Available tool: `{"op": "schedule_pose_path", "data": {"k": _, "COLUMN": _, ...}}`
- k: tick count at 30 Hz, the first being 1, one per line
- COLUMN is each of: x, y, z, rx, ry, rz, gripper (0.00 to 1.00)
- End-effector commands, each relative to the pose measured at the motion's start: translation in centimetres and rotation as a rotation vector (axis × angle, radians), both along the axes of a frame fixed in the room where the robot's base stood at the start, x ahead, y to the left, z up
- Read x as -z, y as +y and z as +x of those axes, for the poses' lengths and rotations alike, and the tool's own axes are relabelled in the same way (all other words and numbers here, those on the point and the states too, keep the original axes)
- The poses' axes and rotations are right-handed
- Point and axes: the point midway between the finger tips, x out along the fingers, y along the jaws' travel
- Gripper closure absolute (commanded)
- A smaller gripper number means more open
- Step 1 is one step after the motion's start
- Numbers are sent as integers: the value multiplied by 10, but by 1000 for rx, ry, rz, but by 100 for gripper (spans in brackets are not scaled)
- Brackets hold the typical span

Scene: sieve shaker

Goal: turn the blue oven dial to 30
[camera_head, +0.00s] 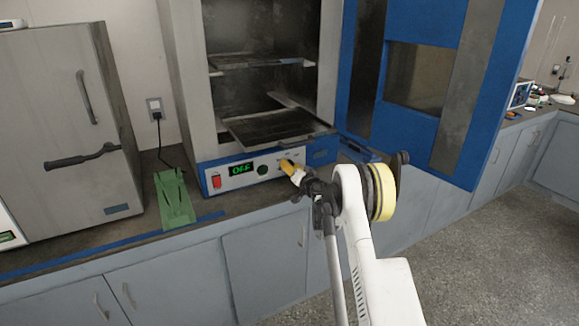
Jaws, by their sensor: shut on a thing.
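The oven (187,75) stands on the bench with its blue-framed door (400,114) swung open to the right. Its lower front panel (221,187) has a red switch (216,181), a green-lit display (241,169) that seems to read OFF, and a small dark green round control (263,170). My gripper (288,164), with yellow fingertips, reaches the panel right of that control and is shut on the dial there. The fingers hide the dial, so its colour and setting cannot be read.
A wire rack (278,126) sticks out of the oven just above my gripper. A green stand (174,197) is on the bench left of the panel. A large grey cabinet (50,130) stands at the left. The floor at the right is clear.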

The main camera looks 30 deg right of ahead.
Motion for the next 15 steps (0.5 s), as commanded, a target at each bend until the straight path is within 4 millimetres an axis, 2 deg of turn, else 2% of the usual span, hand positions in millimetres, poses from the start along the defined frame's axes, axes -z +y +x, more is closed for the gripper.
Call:
{"op": "schedule_pose_path", "data": {"k": 2, "x": -1, "y": 0, "z": 0, "rx": 0, "ry": 0, "rz": 0, "gripper": 100}}
{"op": "schedule_pose_path", "data": {"k": 3, "x": 0, "y": 0, "z": 0, "rx": 0, "ry": 0, "rz": 0, "gripper": 57}}
{"op": "schedule_pose_path", "data": {"k": 4, "x": 0, "y": 0, "z": 0, "rx": 0, "ry": 0, "rz": 0, "gripper": 48}}
{"op": "schedule_pose_path", "data": {"k": 5, "x": 0, "y": 0, "z": 0, "rx": 0, "ry": 0, "rz": 0, "gripper": 45}}
{"op": "schedule_pose_path", "data": {"k": 15, "x": 0, "y": 0, "z": -3, "rx": 0, "ry": 0, "rz": 1, "gripper": 45}}
